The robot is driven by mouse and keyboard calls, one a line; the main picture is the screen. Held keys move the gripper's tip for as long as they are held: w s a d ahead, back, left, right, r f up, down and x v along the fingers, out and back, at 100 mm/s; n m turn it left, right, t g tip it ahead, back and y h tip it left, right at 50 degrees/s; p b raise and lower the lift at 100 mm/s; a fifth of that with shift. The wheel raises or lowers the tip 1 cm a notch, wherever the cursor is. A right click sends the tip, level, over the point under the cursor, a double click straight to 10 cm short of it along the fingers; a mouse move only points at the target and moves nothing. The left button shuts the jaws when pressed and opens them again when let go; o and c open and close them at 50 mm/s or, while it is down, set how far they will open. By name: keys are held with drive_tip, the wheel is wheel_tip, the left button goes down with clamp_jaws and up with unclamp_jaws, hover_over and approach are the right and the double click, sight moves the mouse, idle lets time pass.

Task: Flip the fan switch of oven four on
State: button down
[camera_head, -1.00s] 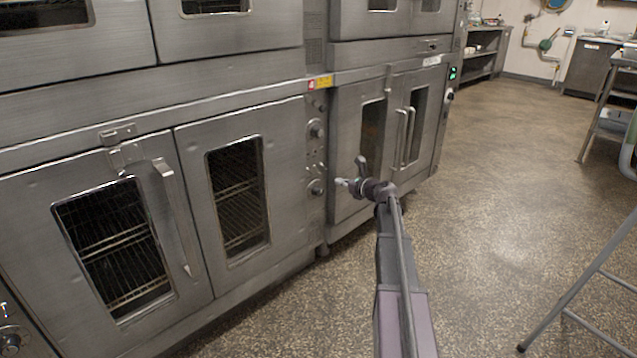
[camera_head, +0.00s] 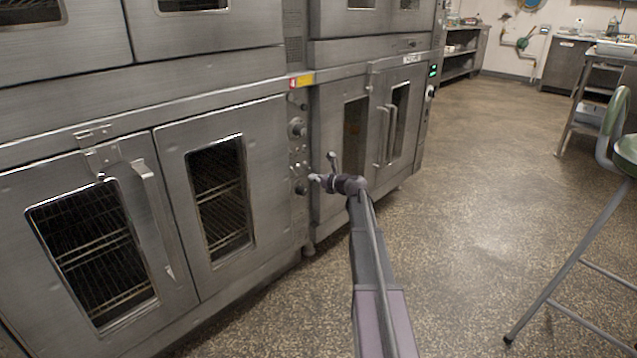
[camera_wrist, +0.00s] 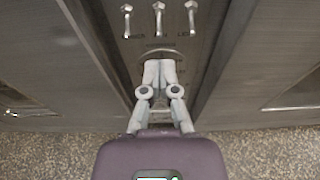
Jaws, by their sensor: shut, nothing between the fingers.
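A narrow steel control panel (camera_head: 298,148) runs down the right side of the nearer oven's doors in the head view. It carries round knobs, one of them an upper knob (camera_head: 297,128). In the wrist view three small metal toggle switches stand in a row: left switch (camera_wrist: 127,20), middle switch (camera_wrist: 158,18) and right switch (camera_wrist: 191,17). Their labels are too blurred to read surely. My gripper (camera_head: 316,178) is shut and empty in front of the panel's lower part. In the wrist view my gripper (camera_wrist: 160,66) points at a round dial plate (camera_wrist: 178,56) below the switches; its tips partly hide it. Contact cannot be told.
The nearer oven's right door (camera_head: 218,190) and a second oven (camera_head: 400,110) with handles flank the panel. A green-seated stool (camera_head: 626,152) stands at the right. Speckled floor (camera_head: 480,200) is clear between the ovens and stool.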

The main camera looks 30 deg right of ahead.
sight(301, 169)
drive_tip(key=shift+b+x, duration=0.35)
drive_tip(key=shift+x, duration=2)
